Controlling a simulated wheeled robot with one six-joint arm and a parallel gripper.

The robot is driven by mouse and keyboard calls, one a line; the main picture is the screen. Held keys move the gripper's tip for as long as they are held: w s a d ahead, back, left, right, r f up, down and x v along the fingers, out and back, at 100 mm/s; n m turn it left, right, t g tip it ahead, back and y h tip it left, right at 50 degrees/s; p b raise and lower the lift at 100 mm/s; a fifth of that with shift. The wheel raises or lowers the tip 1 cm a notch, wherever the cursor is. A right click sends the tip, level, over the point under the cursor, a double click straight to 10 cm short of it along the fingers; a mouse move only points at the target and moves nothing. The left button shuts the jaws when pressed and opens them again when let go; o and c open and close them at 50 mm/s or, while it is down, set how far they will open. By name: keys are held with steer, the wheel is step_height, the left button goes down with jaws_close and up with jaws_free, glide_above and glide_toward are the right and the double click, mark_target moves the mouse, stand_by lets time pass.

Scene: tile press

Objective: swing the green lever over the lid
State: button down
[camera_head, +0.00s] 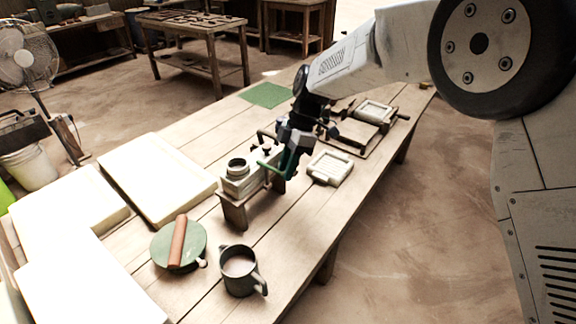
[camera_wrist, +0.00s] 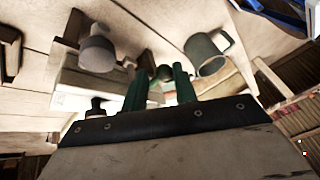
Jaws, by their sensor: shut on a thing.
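The press (camera_head: 241,186) stands on the plank table, a pale block on a small wooden stand with a dark round ring on top. The green lever (camera_head: 267,165) shows as a thin green bar at the block's right side. My gripper (camera_head: 287,168) comes down from above at that side, its green fingers closed at the lever and partly hiding it. In the wrist view my gripper (camera_wrist: 160,88) has a dark green knob between its two fingers. I cannot clearly make out the lid or how far over it the lever lies.
A dark mug (camera_head: 239,272) and a green round board (camera_head: 180,246) with a brown roller stand in front. White slabs (camera_head: 157,178) lie at left. A pale square frame (camera_head: 331,167) lies right of my gripper, and a framed mould (camera_head: 373,113) is behind. A green mat (camera_head: 266,95) lies farther back.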

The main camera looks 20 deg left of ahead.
steer(key=shift+s+a+r, duration=0.1)
steer(key=shift+a+r, duration=0.05)
steer(key=shift+a, duration=0.1)
steer(key=c, duration=1.1)
jaws_free()
steer(key=shift+s+a, duration=0.1)
steer(key=v, duration=0.8)
steer(key=shift+c, duration=0.3)
